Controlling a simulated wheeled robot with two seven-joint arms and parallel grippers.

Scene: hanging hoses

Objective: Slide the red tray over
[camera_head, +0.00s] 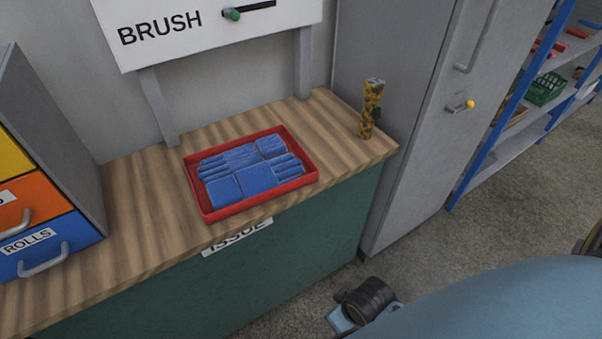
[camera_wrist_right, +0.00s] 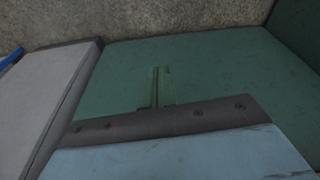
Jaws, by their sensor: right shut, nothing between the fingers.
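The red tray (camera_head: 208,211) lies flat on the wooden counter (camera_head: 140,205), close to its front edge. It holds blue gloves (camera_head: 250,170) laid side by side. My right gripper (camera_wrist_right: 162,87) shows in the right wrist view as two narrow fingers close together, shut and empty, in front of a green panel (camera_wrist_right: 225,65). The tray does not show in that view. In the head view I cannot make out the right fingers, and my left gripper is not in view.
A yellow-and-black cylinder (camera_head: 371,108) stands on the counter right of the tray. Drawers (camera_head: 40,225) stand at the left. A white BRUSH panel (camera_head: 205,28) on posts is behind the tray. A grey cabinet (camera_head: 415,130) adjoins the right end. Counter left of the tray is bare.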

